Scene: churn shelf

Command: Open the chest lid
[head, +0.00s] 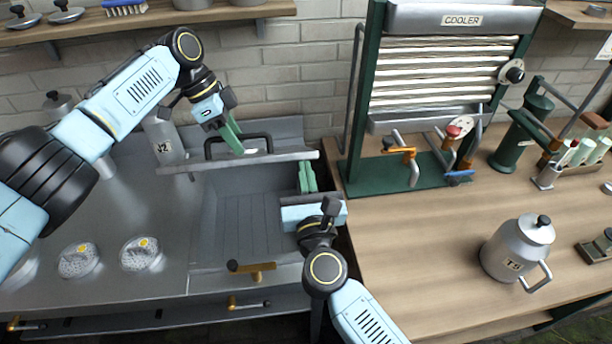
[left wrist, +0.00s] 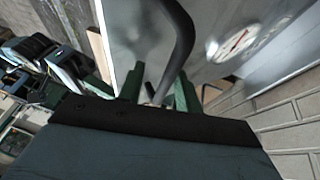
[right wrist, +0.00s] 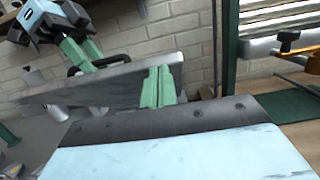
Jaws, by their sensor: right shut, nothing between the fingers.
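The chest (head: 215,215) is a grey metal cabinet set in the counter at the left. Its lid (head: 285,157) is raised at an angle, its front edge toward me and the grey inside showing below. It also shows in the right wrist view (right wrist: 120,78). A black bar handle (head: 262,136) stands on its upper side. My left gripper (head: 238,145) is at this handle, which curves between its parted fingers in the left wrist view (left wrist: 175,40). My right gripper (head: 307,178) is shut and empty, its fingertips by the lid's right front edge; contact is unclear.
A green-framed cooler (head: 440,75) stands right of the chest. A metal can (head: 518,250) stands on the wooden counter. Two perforated pucks (head: 140,254) and a bottle (head: 165,137) are on the metal counter. An orange-handled tap (head: 250,268) is at the chest's front.

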